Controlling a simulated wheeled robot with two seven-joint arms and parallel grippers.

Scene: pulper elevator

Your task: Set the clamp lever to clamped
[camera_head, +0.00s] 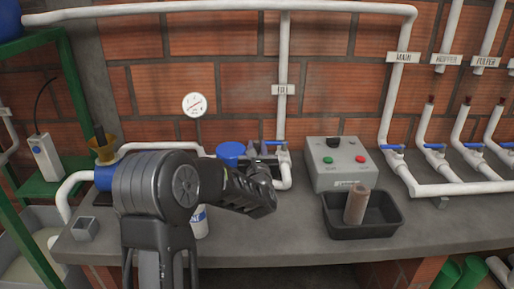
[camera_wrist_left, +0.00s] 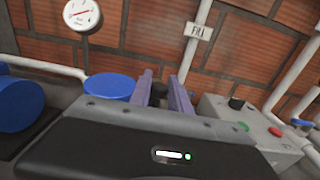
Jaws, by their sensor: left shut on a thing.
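My left arm comes in from the left in the head view and hides part of the work area. My left gripper (camera_head: 262,172) is over the bench, just right of a blue round cap (camera_head: 231,150). In the left wrist view the two purple-grey fingers of the gripper (camera_wrist_left: 162,86) are shut on a small dark part (camera_wrist_left: 159,91), which I take to be the clamp lever. The fingers hide most of it, and its exact angle cannot be told. The blue cap (camera_wrist_left: 110,87) is close to the left of the fingers. My right gripper is not in view.
A grey control box (camera_head: 342,163) with green and red buttons stands to the right. A black tray (camera_head: 362,229) holding a brown cylinder is in front of it. A white pipe (camera_head: 283,60) runs down the brick wall behind the gripper. A gauge (camera_head: 194,104) is on the wall.

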